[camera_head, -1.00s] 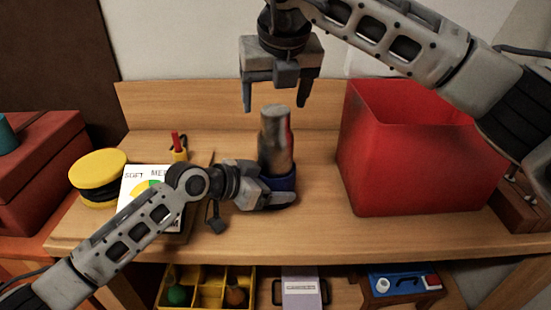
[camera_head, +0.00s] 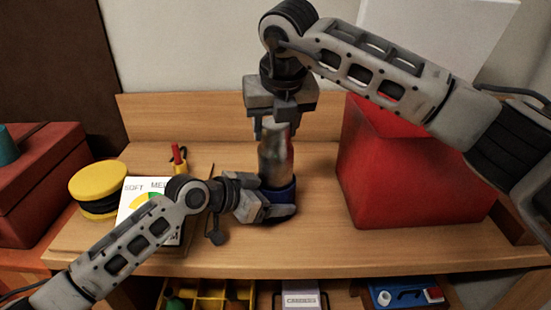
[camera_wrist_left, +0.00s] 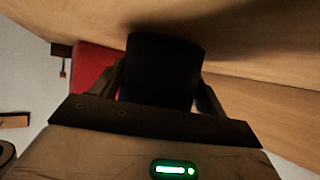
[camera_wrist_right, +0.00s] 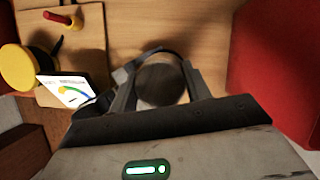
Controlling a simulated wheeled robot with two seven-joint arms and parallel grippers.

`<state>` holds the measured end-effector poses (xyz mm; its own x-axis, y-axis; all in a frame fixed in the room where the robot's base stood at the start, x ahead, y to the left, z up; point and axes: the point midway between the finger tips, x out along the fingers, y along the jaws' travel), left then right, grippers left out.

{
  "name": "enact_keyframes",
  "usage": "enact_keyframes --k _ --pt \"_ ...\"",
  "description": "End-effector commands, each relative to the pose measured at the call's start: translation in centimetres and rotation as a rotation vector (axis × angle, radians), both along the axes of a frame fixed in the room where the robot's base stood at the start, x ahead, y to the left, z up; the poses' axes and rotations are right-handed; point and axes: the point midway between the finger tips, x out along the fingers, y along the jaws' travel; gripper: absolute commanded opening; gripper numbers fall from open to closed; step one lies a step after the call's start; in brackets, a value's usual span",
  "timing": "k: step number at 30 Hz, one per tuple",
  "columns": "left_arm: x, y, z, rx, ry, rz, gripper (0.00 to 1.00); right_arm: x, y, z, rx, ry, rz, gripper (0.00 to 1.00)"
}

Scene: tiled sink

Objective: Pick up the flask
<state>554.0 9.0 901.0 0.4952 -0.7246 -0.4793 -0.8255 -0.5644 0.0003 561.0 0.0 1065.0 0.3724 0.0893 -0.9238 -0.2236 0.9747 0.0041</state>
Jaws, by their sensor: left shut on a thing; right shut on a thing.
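The flask (camera_head: 275,165) is a shiny metal cylinder standing upright on the wooden worktop, with a dark blue lower part (camera_head: 281,192); I cannot tell if that is a base or a separate holder. My left gripper (camera_head: 277,207) comes in from the left and is shut on the blue part, which shows as a dark cylinder (camera_wrist_left: 163,72) between its fingers in the left wrist view. My right gripper (camera_head: 275,130) points down from above and is shut on the flask's top. In the right wrist view the round top (camera_wrist_right: 160,82) sits between the fingers.
A red bin (camera_head: 400,175) stands close on the right. A white card with a dial (camera_head: 140,205), a yellow and black round object (camera_head: 98,187) and a red-handled tool (camera_head: 178,158) are on the left. A yellow divided tray (camera_head: 210,292) lies on the shelf below.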

Motion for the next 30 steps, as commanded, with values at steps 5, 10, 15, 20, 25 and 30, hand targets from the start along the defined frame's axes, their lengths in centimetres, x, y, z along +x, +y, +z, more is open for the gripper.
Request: enact_keyframes --k 5,10,15,20,25,30 --pt "0.0 0.0 0.0 0.001 0.0 0.001 0.61 0.1 0.0 1.3 0.004 -0.005 0.0 0.0" --pt "0.0 0.0 0.0 0.001 0.001 0.0 0.61 0.1 0.1 4.5 0.004 -0.006 0.0 0.0" --pt "0.0 0.0 -0.1 0.002 0.001 0.0 0.61 0.0 0.1 7.8 0.004 -0.005 -0.001 0.0" --pt "0.0 0.0 -0.1 0.002 0.001 0.0 0.61 0.0 0.1 9.6 0.002 -0.003 0.001 0.0" --pt "0.0 0.0 -0.1 0.002 0.001 0.0 0.61 0.0 0.0 10.2 0.002 -0.002 -0.001 0.0" --pt "0.0 0.0 -0.1 0.001 0.002 0.0 0.61 0.0 0.0 10.2 0.001 -0.002 0.0 0.0"
